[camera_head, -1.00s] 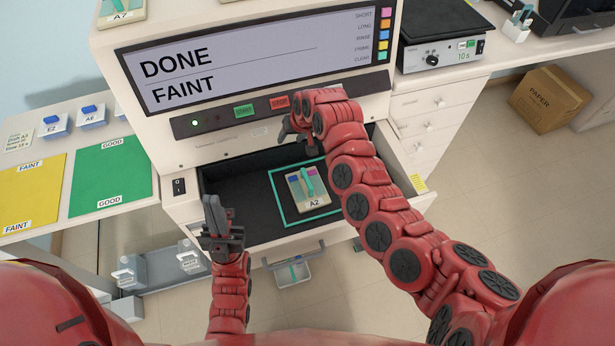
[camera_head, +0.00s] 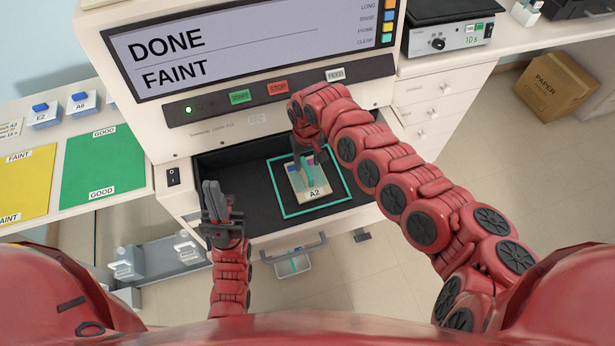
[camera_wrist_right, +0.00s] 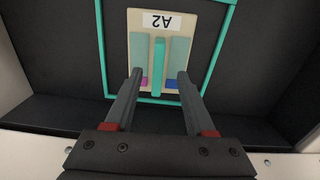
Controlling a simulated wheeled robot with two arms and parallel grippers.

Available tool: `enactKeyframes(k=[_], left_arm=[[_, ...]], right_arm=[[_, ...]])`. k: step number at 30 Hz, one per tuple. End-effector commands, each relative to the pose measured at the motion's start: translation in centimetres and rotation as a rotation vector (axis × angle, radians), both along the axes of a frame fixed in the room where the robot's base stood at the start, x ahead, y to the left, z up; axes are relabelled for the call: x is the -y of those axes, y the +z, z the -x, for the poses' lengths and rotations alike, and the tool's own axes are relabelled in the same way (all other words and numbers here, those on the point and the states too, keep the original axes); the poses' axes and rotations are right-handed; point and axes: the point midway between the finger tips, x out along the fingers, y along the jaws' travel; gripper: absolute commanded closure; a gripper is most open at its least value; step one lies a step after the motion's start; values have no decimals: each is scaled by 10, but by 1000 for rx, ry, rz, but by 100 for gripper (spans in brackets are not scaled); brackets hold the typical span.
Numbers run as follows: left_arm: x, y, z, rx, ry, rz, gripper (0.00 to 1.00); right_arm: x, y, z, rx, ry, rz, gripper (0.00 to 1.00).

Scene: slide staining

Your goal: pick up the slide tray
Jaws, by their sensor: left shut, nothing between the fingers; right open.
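The slide tray (camera_head: 319,200), labelled A2, lies flat inside a teal square outline in the open drawer. It is beige with a teal handle (camera_head: 309,179) along its middle. The tray also shows in the right wrist view (camera_wrist_right: 136,38), with slides on either side of the handle. My right gripper (camera_head: 306,160) is above the tray's far part, pointing down. In the right wrist view its open fingers (camera_wrist_right: 159,76) stand on either side of the handle's line, not closed on it. My left gripper (camera_head: 213,190) is shut and empty, left of the tray by the drawer's left front.
The dark drawer (camera_head: 240,172) is open under the machine, whose screen (camera_head: 250,45) reads DONE and FAINT. Buttons line its front above the drawer. Green (camera_head: 103,165) and yellow (camera_head: 25,185) mats lie on the left table. A scale (camera_head: 447,30) stands at right.

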Motion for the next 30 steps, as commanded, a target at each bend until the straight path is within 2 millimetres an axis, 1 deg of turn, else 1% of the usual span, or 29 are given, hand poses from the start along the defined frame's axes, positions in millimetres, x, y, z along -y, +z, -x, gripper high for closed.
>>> enactKeyframes(k=[5,11,12,15,18,24,25,29,30], left_arm=[[0,3,0,0,0,0,100],[0,9,0,0,0,0,100],[0,8,0,0,0,0,100],[0,7,0,0,0,0,100],[0,7,0,0,0,0,100],[0,7,0,0,0,0,100],[0,7,0,0,0,0,100],[0,7,0,0,0,0,100],[0,7,0,0,0,0,100]], right_arm=[[0,-10,-1,2,0,-2,45],[0,-35,-2,-1,2,-1,45],[0,-41,-3,0,1,-1,45],[0,-52,-3,1,1,-1,45],[1,-57,-3,1,1,0,45],[1,-58,-3,2,0,-1,45],[1,-58,-3,2,0,-1,47],[1,-58,-4,2,0,-1,70],[1,-58,-4,2,0,-1,77]])
